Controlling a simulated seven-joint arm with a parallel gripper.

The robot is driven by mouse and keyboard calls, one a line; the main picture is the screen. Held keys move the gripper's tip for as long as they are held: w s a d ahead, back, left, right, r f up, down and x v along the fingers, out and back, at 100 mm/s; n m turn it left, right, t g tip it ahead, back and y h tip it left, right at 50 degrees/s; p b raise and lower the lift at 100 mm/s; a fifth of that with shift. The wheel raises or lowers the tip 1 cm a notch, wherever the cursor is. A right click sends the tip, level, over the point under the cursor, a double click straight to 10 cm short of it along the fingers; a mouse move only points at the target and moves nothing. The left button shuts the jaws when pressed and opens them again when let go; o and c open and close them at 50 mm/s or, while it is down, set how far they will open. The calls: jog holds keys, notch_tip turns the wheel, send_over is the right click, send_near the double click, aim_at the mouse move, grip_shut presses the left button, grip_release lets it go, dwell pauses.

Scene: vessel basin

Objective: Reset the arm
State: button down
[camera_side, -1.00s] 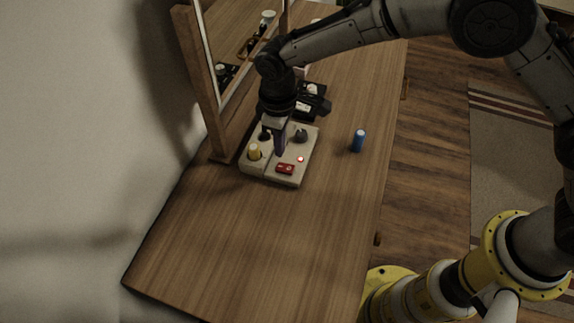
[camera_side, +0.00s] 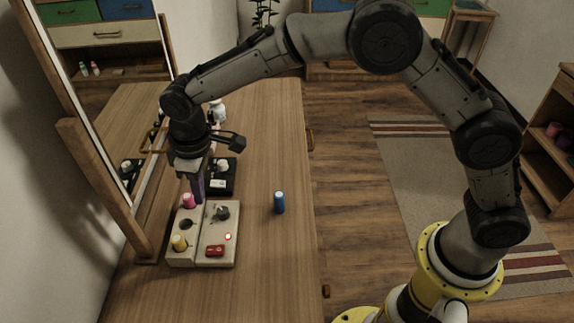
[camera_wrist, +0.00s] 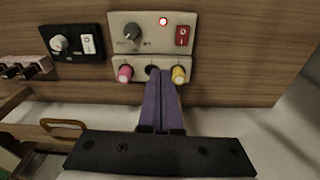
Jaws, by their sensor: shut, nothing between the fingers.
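My gripper (camera_side: 198,198) is shut and empty, its purple fingers pointing down at the far end of the beige control box (camera_side: 218,258). The box carries a pink peg (camera_side: 189,201), a yellow peg (camera_side: 179,243), a dark empty hole (camera_side: 186,224) between them, a grey dial (camera_side: 222,213), a lit red lamp (camera_side: 228,236) and a red switch (camera_side: 215,250). In the wrist view the shut fingers (camera_wrist: 160,74) appear over the hole, between the pink peg (camera_wrist: 125,72) and yellow peg (camera_wrist: 179,74). Whether the fingertips touch the box cannot be told.
A blue cylinder (camera_side: 279,202) stands upright on the wooden table (camera_side: 265,270), right of the box. A black box (camera_side: 224,181) with a white knob and switch lies behind. A wood-framed mirror (camera_side: 100,190) stands along the left. The table's right side is mostly clear.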

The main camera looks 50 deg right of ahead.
jog(key=s+d+r+m+t, duration=0.1)
jog(key=d+r+m+t, duration=0.1)
jog(key=d+r, duration=1.05)
jog(key=s+d+r+m+t, duration=0.2)
jog(key=s+d+r, duration=0.5)
jog(key=s+r, duration=0.1)
jog(key=s+d+m+t, duration=0.1)
jog(key=s+d, duration=0.3)
jog(key=s, duration=0.2)
jog(key=s+d+m, duration=0.2)
jog(key=s+d, duration=0.1)
jog(key=s, duration=0.4)
jog(key=s+d+f+m, duration=0.1)
jog(key=s+f, duration=0.5)
jog(key=s, duration=0.1)
jog(key=shift+d+f+h, duration=0.2)
jog(key=shift+h, duration=0.1)
